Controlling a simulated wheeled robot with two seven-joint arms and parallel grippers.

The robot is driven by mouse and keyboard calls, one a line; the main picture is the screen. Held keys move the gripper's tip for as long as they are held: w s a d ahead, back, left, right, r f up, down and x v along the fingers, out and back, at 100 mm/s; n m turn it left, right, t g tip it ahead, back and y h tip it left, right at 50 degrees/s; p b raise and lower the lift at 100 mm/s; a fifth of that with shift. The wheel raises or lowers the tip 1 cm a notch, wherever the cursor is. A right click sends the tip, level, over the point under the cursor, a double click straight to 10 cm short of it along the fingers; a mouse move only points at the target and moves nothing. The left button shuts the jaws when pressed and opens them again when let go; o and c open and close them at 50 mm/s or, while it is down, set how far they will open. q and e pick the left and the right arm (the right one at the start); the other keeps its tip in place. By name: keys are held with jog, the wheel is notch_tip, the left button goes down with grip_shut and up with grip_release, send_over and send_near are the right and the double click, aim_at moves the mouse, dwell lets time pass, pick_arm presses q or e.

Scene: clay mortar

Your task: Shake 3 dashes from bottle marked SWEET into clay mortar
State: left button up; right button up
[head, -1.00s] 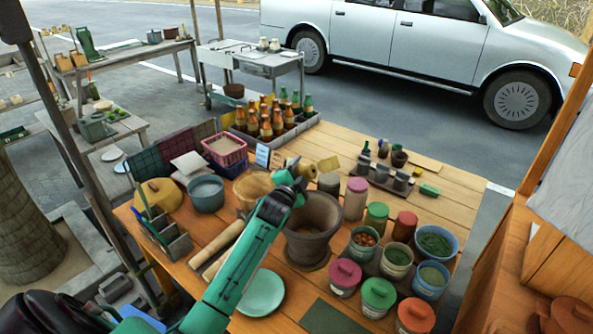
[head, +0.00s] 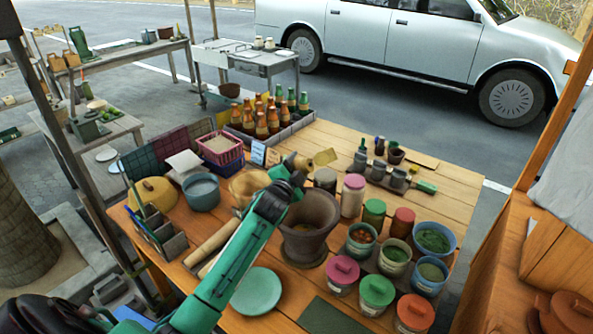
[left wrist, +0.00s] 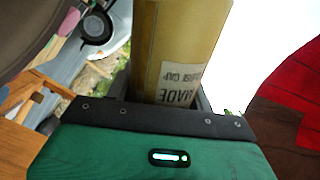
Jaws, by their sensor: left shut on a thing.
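The clay mortar (head: 309,228) is a dark brown, wide-mouthed pot standing on the table. My left gripper (head: 294,172) is just above its back-left rim, shut on a tan and yellowish bottle (head: 325,157). The bottle lies roughly sideways, its yellowish end to the right, beyond the mortar's back rim. In the left wrist view the bottle (left wrist: 180,35) is a dull yellow body between the jaws (left wrist: 165,98). It bears a pale label with inverted print; I cannot make out SWEET on it. My right gripper is not in view.
Lidded jars (head: 353,195) and bowls (head: 433,240) crowd the mortar's right side. A small rack (head: 390,178) stands behind, and a bottle crate (head: 285,133) at the back left. A green plate (head: 257,291) lies in front. The back-right tabletop (head: 455,180) is mostly clear.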

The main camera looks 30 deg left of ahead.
pick_arm(q)
jog(key=d+r+n+p, duration=0.1)
jog(key=r+n, duration=0.1)
jog(key=r+n+p, duration=0.1)
jog(key=r, duration=0.2)
jog(key=d+r+n+p, duration=0.1)
jog(key=r+n, duration=0.1)
jog(key=r, duration=0.1)
jog(key=shift+w+d+r+n, duration=0.15)
jog(key=shift+w+d+n, duration=0.05)
jog(key=shift+d+n, duration=0.15)
jog(key=r+n+p, duration=0.3)
jog(key=p, duration=0.1)
jog(key=shift+d, duration=0.2)
jog(key=shift+d+r+n+p, duration=0.15)
jog(key=shift+r+n+p, duration=0.7)
jog(key=shift+n, duration=0.3)
jog(key=shift+f, duration=0.15)
